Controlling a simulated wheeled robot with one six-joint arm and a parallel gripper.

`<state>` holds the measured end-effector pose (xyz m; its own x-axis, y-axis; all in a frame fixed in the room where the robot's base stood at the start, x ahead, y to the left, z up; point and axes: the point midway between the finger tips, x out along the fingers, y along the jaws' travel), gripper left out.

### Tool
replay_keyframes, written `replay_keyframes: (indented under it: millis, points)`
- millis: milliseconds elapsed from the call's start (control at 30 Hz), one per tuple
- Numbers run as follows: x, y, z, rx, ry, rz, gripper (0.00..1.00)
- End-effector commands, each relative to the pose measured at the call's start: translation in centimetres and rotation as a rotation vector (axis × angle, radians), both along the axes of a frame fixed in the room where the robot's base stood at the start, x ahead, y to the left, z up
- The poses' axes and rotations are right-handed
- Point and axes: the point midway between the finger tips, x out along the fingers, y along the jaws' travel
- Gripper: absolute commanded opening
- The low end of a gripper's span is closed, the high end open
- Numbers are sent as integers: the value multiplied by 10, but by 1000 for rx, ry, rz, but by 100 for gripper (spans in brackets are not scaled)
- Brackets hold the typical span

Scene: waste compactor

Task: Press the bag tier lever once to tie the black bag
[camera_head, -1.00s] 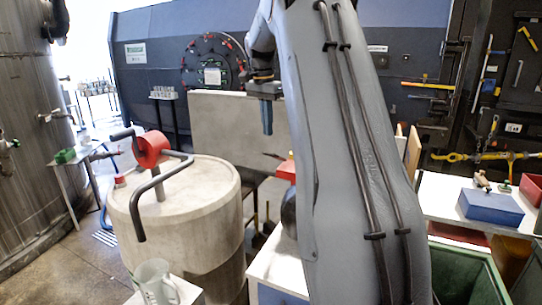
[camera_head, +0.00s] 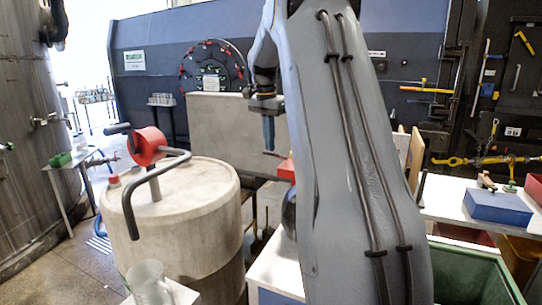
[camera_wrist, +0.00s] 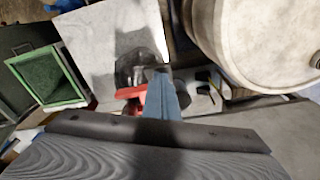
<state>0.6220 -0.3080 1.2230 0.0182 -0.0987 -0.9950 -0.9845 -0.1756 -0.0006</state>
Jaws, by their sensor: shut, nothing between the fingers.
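The red bag tier (camera_head: 286,170) stands on a white table in the head view, partly hidden behind my arm. A thin dark lever (camera_head: 274,154) sticks out from its top to the left. The black bag (camera_head: 289,212) shows just below the red part, mostly hidden by my arm. My gripper (camera_head: 269,146) is shut and empty, its blue fingers pointing down with tips right at the lever; I cannot tell whether they touch. In the wrist view the blue fingers (camera_wrist: 160,84) overlap the red bag tier (camera_wrist: 131,92), with the dark, glossy bag (camera_wrist: 139,66) beyond.
The white table (camera_head: 262,268) stands below my arm. A concrete drum (camera_head: 190,220) with a red-hubbed crank (camera_head: 148,146) is at left, a clear jug (camera_head: 149,284) in front. A green bin (camera_head: 465,270) and a blue box (camera_head: 498,208) are at right. A grey panel (camera_head: 225,125) stands behind.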

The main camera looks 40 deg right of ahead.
Motion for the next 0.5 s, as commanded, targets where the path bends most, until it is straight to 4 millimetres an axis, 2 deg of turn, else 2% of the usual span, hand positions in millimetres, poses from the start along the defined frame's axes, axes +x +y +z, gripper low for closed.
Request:
replay_keyframes:
  millis: [267,500]
  points:
    - [0,0,-2,1,1,0,0]
    - [0,0,-25,2,2,0,0]
